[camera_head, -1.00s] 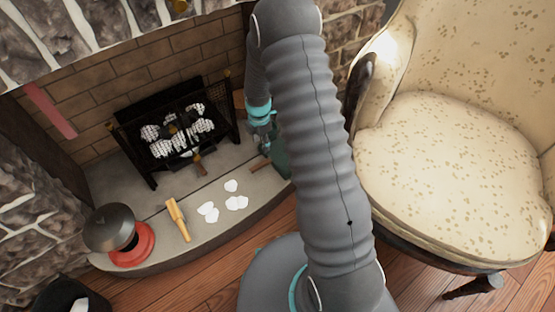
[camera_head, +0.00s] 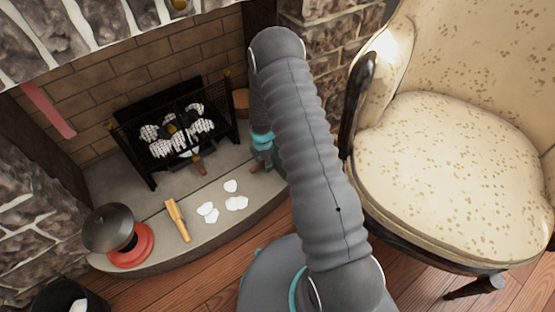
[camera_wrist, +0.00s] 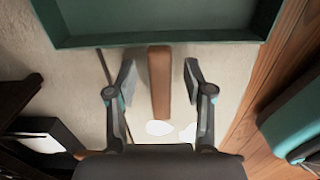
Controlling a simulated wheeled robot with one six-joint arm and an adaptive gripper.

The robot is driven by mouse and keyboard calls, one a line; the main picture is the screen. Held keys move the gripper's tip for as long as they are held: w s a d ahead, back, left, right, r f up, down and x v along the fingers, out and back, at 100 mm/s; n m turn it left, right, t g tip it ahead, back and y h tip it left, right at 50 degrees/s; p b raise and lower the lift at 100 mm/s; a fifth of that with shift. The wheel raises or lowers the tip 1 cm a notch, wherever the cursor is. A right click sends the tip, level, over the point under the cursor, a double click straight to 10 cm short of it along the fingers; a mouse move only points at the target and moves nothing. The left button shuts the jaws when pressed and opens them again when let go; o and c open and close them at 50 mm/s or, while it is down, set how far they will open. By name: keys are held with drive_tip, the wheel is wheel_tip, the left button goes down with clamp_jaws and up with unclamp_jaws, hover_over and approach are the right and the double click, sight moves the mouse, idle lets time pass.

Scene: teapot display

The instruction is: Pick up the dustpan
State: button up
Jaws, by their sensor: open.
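The dustpan shows in the wrist view as a dark green pan (camera_wrist: 160,39) at the top, with a brown handle (camera_wrist: 159,85) pointing toward my gripper. My gripper (camera_wrist: 159,72) is open, with one finger on each side of the handle and a visible gap on both sides. I cannot tell whether the fingers are level with the handle or still above it. In the head view my gripper (camera_head: 267,160) is low at the right end of the grey hearth, and my arm and gripper hide most of the dustpan.
The hearth (camera_head: 150,192) carries a yellow-brown wooden tool (camera_head: 177,219), several white scraps (camera_head: 208,209) and a dark-lidded object on a red base (camera_head: 130,252). A fire grate (camera_head: 178,140) stands behind. A cream armchair (camera_head: 450,170) is to the right of my arm.

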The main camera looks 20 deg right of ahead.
drive_tip(key=shift+f, duration=0.4)
clamp_jaws()
drive_tip(key=shift+r, duration=0.1)
